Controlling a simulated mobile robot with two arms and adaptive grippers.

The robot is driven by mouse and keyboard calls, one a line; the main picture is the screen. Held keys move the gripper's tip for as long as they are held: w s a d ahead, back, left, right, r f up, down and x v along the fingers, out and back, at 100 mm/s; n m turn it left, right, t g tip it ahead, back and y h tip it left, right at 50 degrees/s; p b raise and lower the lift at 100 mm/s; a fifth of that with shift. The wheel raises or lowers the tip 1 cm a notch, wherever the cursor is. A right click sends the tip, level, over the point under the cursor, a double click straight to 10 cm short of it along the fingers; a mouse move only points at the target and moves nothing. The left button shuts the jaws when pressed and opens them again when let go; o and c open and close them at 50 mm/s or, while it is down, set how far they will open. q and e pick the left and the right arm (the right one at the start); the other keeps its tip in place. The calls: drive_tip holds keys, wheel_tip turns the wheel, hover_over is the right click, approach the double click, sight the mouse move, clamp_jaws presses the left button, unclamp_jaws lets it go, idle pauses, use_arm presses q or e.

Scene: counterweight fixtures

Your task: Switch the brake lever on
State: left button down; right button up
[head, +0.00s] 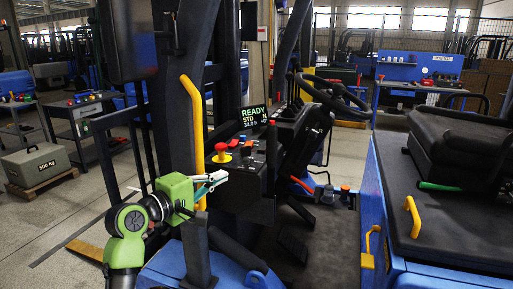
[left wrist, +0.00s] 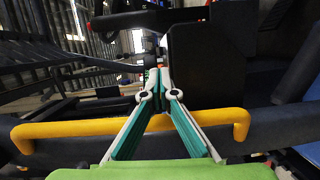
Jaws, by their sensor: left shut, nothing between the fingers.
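I cannot tell for sure which part is the brake lever. The forklift's control console (head: 236,192) carries a red mushroom knob on a yellow base (head: 221,153) and several small knobs and levers. A red-orange bar (head: 302,185) shows lower, right of the console. My left gripper (head: 224,176) is shut and empty, in front of the console's left side and just below the red knob. It reaches across the yellow grab handle (head: 194,110). In the left wrist view, my shut fingers (left wrist: 160,78) point at dark parts, with the yellow handle (left wrist: 80,128) crossing behind them. My right gripper is not in view.
A lit display (head: 253,117) reads READY above the console. A steering wheel (head: 335,95) and black seat (head: 465,150) stand to the right. A 500 kg weight (head: 35,165) sits on a pallet at left. The floor between is clear.

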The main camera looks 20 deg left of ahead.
use_arm(q)
drive_tip(key=shift+t+h, duration=0.3)
drive_tip(key=shift+h, duration=0.1)
drive_tip(key=r, duration=0.1)
drive_tip(key=s+r, duration=0.1)
drive_tip(key=r, duration=0.1)
drive_tip(key=s+r, duration=0.1)
drive_tip(key=r, duration=0.1)
drive_tip(key=shift+s+d+r, duration=0.1)
drive_tip(key=shift+d+r, duration=0.1)
drive_tip(key=shift+d, duration=0.15)
drive_tip(key=s+d+p+x, duration=0.1)
drive_tip(key=p+x, duration=0.3)
drive_tip(key=x, duration=0.9)
drive_tip(key=shift+d, duration=0.8)
drive_tip(key=shift+s, duration=0.1)
